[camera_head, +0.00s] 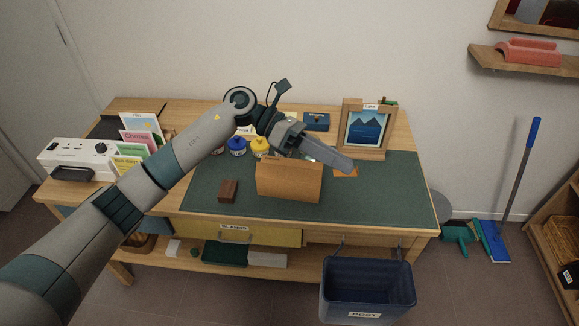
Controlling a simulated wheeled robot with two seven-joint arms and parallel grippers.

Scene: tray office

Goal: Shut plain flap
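A tan-orange box-like holder (289,183) stands on the green desk mat, its broad plain face towards me. I take this face for the plain flap's side, but I cannot tell where the flap's edge is or how far it stands open. My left gripper (345,163) reaches in over the back right top of the holder, its long grey fingers pointing right. The fingers overlap in this view, so their opening is hidden, and I see nothing held. Whether they touch the holder is unclear. My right gripper is out of view.
A framed mountain picture (367,128) stands behind to the right. Blue and yellow pots (237,147) stand behind the holder, partly behind my arm. A brown block (228,190) lies left of it. The green mat (390,195) is clear on the right.

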